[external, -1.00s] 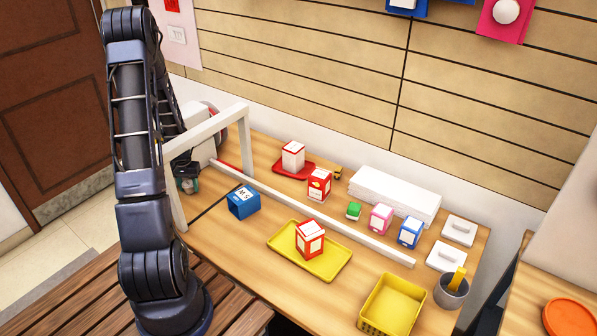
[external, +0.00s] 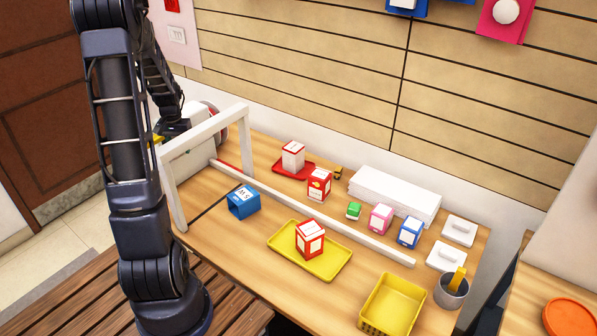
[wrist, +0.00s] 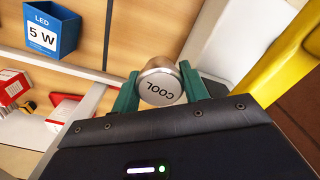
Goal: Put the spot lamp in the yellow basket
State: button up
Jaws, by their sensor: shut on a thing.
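In the external view my gripper is mostly hidden behind my arm and the white frame at the left end of the table, and the lamp cannot be made out there. The yellow basket (external: 383,327) stands at the front right of the table, far from my gripper, and looks empty.
A white frame (external: 205,130) stands at the table's left, with a long white bar (external: 330,222) across the table. A blue box (external: 243,202) marked 5 W, also in the wrist view (wrist: 48,32), and a yellow tray (external: 285,250) with a red-white box lie between. A grey cup (external: 451,295) stands beside the basket.

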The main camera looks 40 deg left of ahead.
jog(key=shift+r, duration=0.7)
jog(key=shift+r, duration=0.1)
